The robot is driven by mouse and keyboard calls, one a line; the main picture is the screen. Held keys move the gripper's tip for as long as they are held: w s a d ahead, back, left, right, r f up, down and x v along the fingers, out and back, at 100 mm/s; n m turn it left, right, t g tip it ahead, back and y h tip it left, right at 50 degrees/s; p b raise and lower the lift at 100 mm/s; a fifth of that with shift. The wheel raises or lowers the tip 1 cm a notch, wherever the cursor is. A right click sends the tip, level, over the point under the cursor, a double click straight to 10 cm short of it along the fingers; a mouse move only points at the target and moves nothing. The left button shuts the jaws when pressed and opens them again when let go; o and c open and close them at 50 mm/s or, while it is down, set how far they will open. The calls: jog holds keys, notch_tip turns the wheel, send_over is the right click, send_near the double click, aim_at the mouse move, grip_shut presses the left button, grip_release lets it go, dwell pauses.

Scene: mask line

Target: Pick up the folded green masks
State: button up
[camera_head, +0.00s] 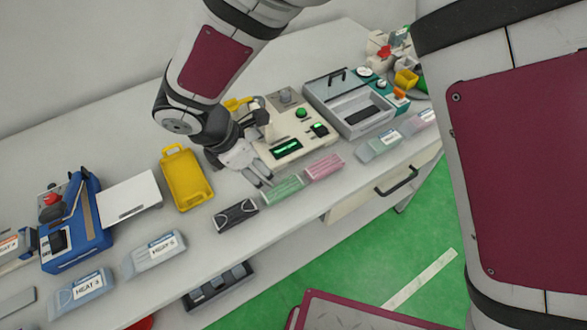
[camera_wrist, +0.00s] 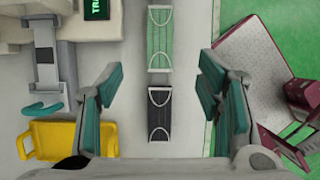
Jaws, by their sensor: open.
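The folded green masks (camera_head: 283,190) lie flat on the white table near its front edge, between the folded black masks (camera_head: 237,216) and the folded pink masks (camera_head: 324,167). My gripper (camera_head: 260,183) is open and empty, pointing down above the table close to the green and black masks. In the wrist view, the green masks (camera_wrist: 159,40) lie ahead of the gap between the fingers (camera_wrist: 160,82), with pale loops at both ends. The black masks (camera_wrist: 160,114) lie within that gap. The pink masks are outside the wrist view.
A yellow tray (camera_head: 183,181) stands left of my gripper. A beige machine with a green display (camera_head: 287,148) stands just behind the masks. A teal and grey machine (camera_head: 347,105) is farther right. Grey labelled packs (camera_head: 155,255) lie at the front left. The table's front edge is close to the masks.

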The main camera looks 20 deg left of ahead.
send_over(281, 188)
jog(key=s+a, duration=0.1)
jog(key=s, duration=0.1)
jog(key=f, duration=0.6)
jog(key=shift+a+f+p, duration=0.1)
jog(key=shift+a+p, duration=0.1)
jog(key=shift+p, duration=0.1)
jog(key=shift+p+x, duration=0.65)
jog(key=shift+x, duration=2.15)
jog(key=shift+s+a, duration=0.1)
jog(key=c, duration=0.9)
